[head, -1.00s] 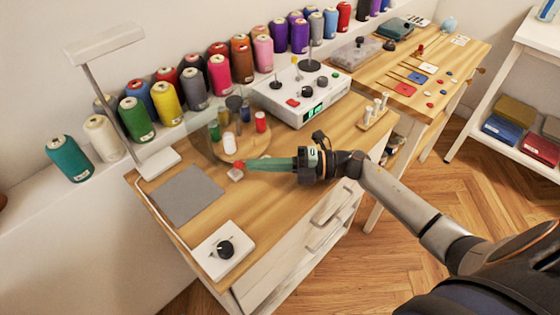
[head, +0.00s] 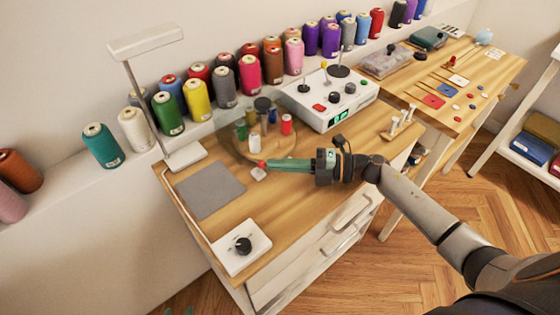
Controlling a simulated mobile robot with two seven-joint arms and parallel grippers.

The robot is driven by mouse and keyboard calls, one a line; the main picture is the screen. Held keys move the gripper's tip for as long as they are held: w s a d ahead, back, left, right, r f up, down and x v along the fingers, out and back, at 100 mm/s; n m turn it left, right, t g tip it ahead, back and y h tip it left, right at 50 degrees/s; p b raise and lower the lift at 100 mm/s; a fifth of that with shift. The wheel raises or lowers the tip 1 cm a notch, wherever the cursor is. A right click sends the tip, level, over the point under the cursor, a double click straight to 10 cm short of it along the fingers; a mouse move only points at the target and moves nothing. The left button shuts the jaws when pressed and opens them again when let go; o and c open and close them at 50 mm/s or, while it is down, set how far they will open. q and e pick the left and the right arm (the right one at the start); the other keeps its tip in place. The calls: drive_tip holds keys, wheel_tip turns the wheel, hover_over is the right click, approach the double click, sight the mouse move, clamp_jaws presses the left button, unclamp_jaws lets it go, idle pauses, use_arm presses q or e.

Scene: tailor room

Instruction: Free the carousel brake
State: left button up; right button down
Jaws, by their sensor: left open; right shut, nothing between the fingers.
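The carousel is a round wooden turntable (head: 285,151) carrying several small thread spools behind a clear curved cover. At its front edge sits a small whitish block (head: 259,174) with a red top (head: 262,163), which looks like the brake. My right gripper (head: 268,165) reaches in from the right, low over the table. Its green fingers are shut and empty, with the tips at the red part; I cannot tell whether they touch it. My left gripper (head: 179,311) shows only its green fingertips, apart, at the bottom edge.
A grey mat (head: 209,190) and a white box with a black knob (head: 241,248) lie left of the gripper. A white control box (head: 328,103) stands behind, and a small peg rack (head: 402,127) to the right. A lamp (head: 145,35) overhangs the left.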

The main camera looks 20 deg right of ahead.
drive_tip(key=shift+w+a+r+m+g+h+p, duration=0.1)
drive_tip(key=shift+w+r+m+g+h+p, duration=0.35)
drive_tip(key=shift+p, duration=1.3)
drive_tip(key=shift+w+a+r+m+g+h+p, duration=0.1)
drive_tip(key=shift+w+r+m+g+h+p, duration=0.35)
drive_tip(key=shift+p, duration=1.3)
drive_tip(key=shift+a, duration=0.1)
drive_tip(key=shift+w+a+p, duration=0.1)
drive_tip(key=shift+w+p, duration=0.15)
drive_tip(key=shift+p, duration=0.1)
drive_tip(key=shift+w+a, duration=0.2)
drive_tip(key=shift+w, duration=0.25)
drive_tip(key=shift+d+r, duration=0.35)
drive_tip(key=shift+d, duration=0.05)
drive_tip(key=s+d+r, duration=0.3)
drive_tip(key=d+r, duration=0.4)
drive_tip(key=d, duration=0.3)
drive_tip(key=shift+d, duration=0.3)
